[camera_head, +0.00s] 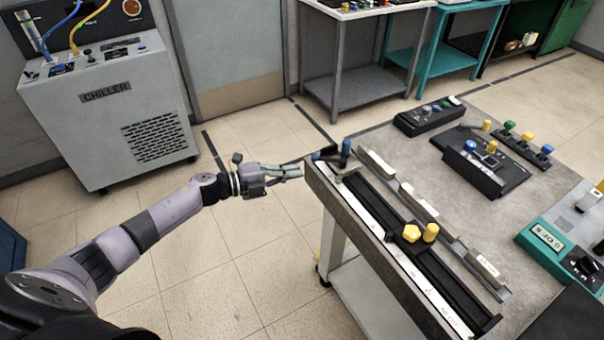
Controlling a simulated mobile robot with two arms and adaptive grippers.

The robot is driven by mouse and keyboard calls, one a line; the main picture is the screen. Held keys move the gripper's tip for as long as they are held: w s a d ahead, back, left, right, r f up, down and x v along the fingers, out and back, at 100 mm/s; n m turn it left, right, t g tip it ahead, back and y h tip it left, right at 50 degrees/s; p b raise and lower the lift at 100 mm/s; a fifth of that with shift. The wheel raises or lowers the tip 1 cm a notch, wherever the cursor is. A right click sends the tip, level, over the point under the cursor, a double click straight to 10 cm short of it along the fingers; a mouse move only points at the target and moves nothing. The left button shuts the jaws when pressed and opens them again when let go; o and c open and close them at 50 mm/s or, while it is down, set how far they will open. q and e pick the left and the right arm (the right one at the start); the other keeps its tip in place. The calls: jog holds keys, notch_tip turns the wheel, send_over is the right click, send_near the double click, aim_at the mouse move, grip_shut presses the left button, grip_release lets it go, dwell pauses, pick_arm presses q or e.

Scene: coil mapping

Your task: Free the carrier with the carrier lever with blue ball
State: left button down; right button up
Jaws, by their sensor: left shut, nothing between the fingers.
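The carrier (345,168) is a grey block at the far end of the black rail (385,212), by the table's left corner. A dark lever with a blue ball (318,155) sticks out from it to the left. An upright blue knob (346,148) stands on the carrier. My left gripper (299,171) comes in from the left and is shut, with nothing held. Its fingertips point at the table corner, just left of the lever; whether they touch anything cannot be told. My right gripper is not in view.
Two yellow knobs (411,233) sit farther along the rail. Pale blocks (418,200) line a strip beside it. Black control boxes (480,165) and a teal instrument (565,245) stand on the table (460,215). A chiller (107,110) stands at the left. The floor between is clear.

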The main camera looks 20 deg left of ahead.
pick_arm(q)
jog(key=f+v, duration=0.1)
jog(key=v, duration=0.3)
jog(key=n+t+y, duration=0.5)
jog(key=n+y, duration=0.4)
jog(key=y, duration=0.3)
send_near(329, 161)
jog(key=shift+w+a+f+p, duration=0.2)
jog(key=shift+w+p, duration=0.05)
jog(key=shift+w, duration=0.7)
jog(key=shift+w+a+f+p, duration=0.15)
jog(key=shift+w+a+p, duration=0.1)
jog(key=shift+w, duration=0.7)
jog(key=shift+w+a+f+p, duration=0.2)
jog(key=shift+w+p, duration=0.05)
jog(key=shift+w, duration=0.7)
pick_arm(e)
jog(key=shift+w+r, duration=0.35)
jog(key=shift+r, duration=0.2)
